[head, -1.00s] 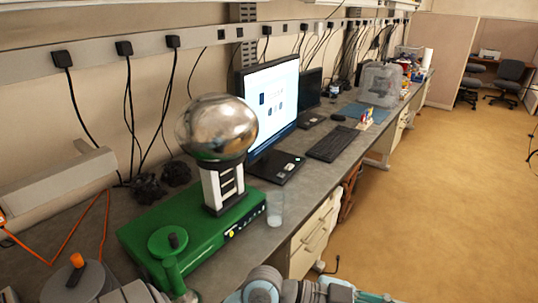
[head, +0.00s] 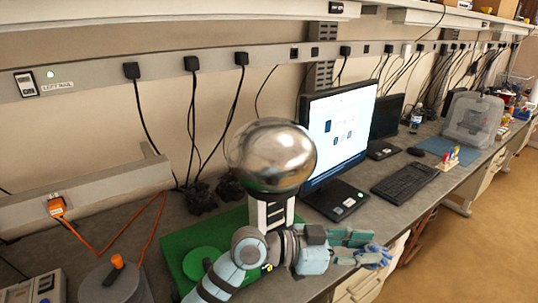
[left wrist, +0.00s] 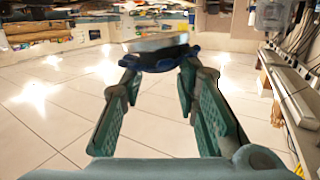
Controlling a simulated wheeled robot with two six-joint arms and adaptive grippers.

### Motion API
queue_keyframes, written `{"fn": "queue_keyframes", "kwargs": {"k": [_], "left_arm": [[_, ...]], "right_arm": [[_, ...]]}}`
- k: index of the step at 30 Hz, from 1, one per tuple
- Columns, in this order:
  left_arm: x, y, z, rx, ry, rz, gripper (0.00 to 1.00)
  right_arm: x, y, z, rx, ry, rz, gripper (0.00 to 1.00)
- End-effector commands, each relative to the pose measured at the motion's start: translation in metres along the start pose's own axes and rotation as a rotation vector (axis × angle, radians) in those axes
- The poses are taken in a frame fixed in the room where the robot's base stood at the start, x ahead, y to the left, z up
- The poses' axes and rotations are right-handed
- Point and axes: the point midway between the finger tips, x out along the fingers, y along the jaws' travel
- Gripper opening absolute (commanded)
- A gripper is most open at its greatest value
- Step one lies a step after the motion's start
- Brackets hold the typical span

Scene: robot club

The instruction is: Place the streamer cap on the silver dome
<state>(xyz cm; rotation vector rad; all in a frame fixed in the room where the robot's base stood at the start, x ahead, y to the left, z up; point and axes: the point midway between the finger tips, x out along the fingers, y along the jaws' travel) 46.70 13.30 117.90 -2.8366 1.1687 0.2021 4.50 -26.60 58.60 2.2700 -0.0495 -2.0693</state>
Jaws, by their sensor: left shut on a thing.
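The silver dome (head: 271,156) is a shiny ball on a white and black column (head: 270,211), which stands on a green base (head: 190,243). My left gripper (head: 366,248) is to the right of the column and below the dome, apart from the dome. Its teal fingers are shut on a blue piece, the streamer cap (head: 379,256), at their tips. In the left wrist view the cap (left wrist: 157,53) shows dark blue with a greyish top between the fingertips. My left forearm hides much of the green base. My right gripper is not in view.
A monitor (head: 340,130) stands right behind the gripper, with a keyboard (head: 405,182) beyond it. An orange-knobbed grey device (head: 115,284) stands at the front left. An orange cable (head: 120,238) lies behind it. Open floor (head: 490,235) is at the right.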

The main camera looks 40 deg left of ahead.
Motion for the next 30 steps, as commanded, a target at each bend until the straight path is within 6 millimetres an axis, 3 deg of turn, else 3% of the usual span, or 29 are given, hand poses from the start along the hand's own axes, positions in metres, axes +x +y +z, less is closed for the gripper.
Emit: {"fn": "queue_keyframes", "kwargs": {"k": [3, 8, 12, 15, 18, 21, 25, 28, 30], "left_arm": [[-0.004, -0.063, -0.052, -0.004, 0.003, -0.124, 0.0], [-0.03, -0.146, -0.136, -0.03, 0.002, -0.332, 0.0], [-0.085, -0.211, -0.231, -0.063, -0.001, -0.555, 0.0], [-0.133, -0.241, -0.289, -0.085, -0.007, -0.693, 0.0], [-0.175, -0.257, -0.329, -0.099, -0.014, -0.794, 0.0], [-0.203, -0.265, -0.352, -0.104, -0.02, -0.853, 0.0], [-0.214, -0.261, -0.368, -0.004, -0.068, -0.898, 0.0], [-0.213, -0.262, -0.358, 0.002, -0.075, -0.903, 0.0], [-0.211, -0.262, -0.34, 0.004, -0.078, -0.904, 0.0]], "right_arm": [[-0.011, 0.001, 0.002, 0.0, -0.005, 0.0, 0.4], [-0.02, 0.002, -0.003, 0.0, 0.002, 0.0, 0.4], [-0.03, 0.003, -0.009, 0.0, 0.011, 0.001, 0.4], [-0.035, 0.004, -0.01, 0.0, 0.012, 0.002, 0.4], [-0.039, 0.005, -0.011, -0.001, 0.012, 0.004, 0.4], [-0.04, 0.006, -0.011, -0.001, 0.012, 0.004, 0.4], [-0.041, 0.007, -0.01, -0.002, 0.011, 0.005, 0.4], [-0.04, 0.007, -0.009, -0.002, 0.01, 0.005, 0.4], [-0.04, 0.007, -0.009, -0.002, 0.009, 0.005, 0.4]]}}
